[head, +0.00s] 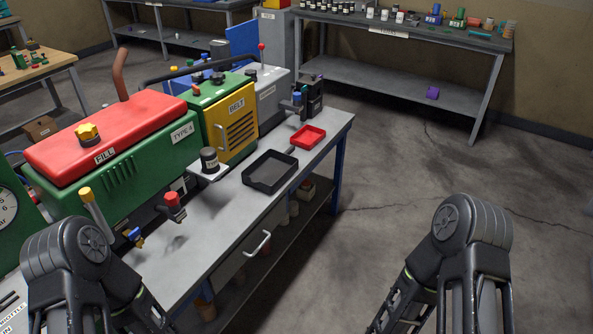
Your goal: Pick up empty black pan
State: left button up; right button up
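An empty black pan (270,172) lies flat on the grey workbench (205,222), right of the green and yellow machine. It is a shallow rectangular tray with a low rim, and nothing shows inside it. My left arm comes in at the lower left and my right arm at the lower right, over the floor. Both arms are apart from the pan. Neither gripper's fingertips show; they are cut off below the picture's edge.
A smaller red tray (308,138) sits just behind the pan. A black cup (209,160) stands on a small ledge left of it. The machines (120,150) line the bench's far left side. The floor (400,220) to the right is clear. A shelf bench (400,40) stands behind.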

aim_at(267, 173)
jog(key=l+u, duration=0.1)
jog(key=u, duration=0.3)
jog(key=i+l+u, duration=0.1)
jog(key=u, duration=0.25)
jog(key=l+u, duration=0.15)
jog(key=u, duration=0.25)
jog(key=i+l+u, duration=0.15)
jog(key=l+u, duration=0.2)
jog(key=l, duration=0.55)
jog(key=l+u, duration=0.35)
jog(key=l, duration=1)
